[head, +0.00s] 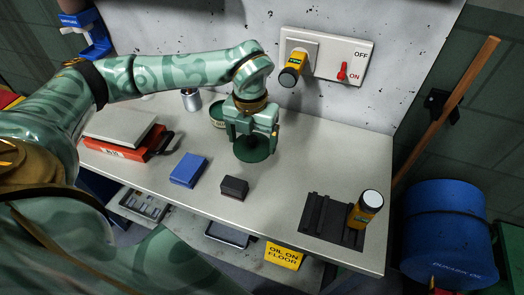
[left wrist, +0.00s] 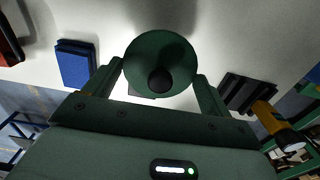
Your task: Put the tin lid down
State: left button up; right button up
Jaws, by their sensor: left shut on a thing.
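The tin lid (head: 254,150) is a dark green disc below my left gripper (head: 251,134) over the middle of the bench. My left gripper is shut on the lid. In the left wrist view the lid (left wrist: 146,78) and its dark round knob (left wrist: 160,79) show between the fingers (left wrist: 160,85). I cannot tell whether the lid touches the bench top. A green open tin (head: 216,115) stands just left of and behind the gripper, partly hidden by it. My right gripper is not in view.
A blue block (head: 188,170) and a small black block (head: 234,188) lie nearer the front edge. A red device (head: 125,145) is at left. A black ribbed holder (head: 325,220) with a yellow torch (head: 365,211) is at right. Bench top (head: 315,160) right of the lid is clear.

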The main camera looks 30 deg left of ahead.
aim_at(260, 142)
pick_arm(q)
jog(key=w+f, duration=0.1)
jog(key=f, duration=0.1)
jog(key=w+f+b, duration=0.1)
jog(key=w+f, duration=0.2)
jog(key=shift+w+a+f, duration=0.1)
jog(key=shift+a+f, duration=0.15)
jog(key=shift+f, duration=0.1)
notch_tip(260, 142, down, 3)
jog(key=shift+f+b, duration=0.15)
jog(key=shift+b, duration=0.7)
jog(key=o, duration=0.8)
jog(key=shift+o, duration=0.2)
notch_tip(260, 142, up, 12)
jog(key=p, duration=0.3)
jog(key=shift+r, duration=0.2)
jog(key=shift+f, duration=0.1)
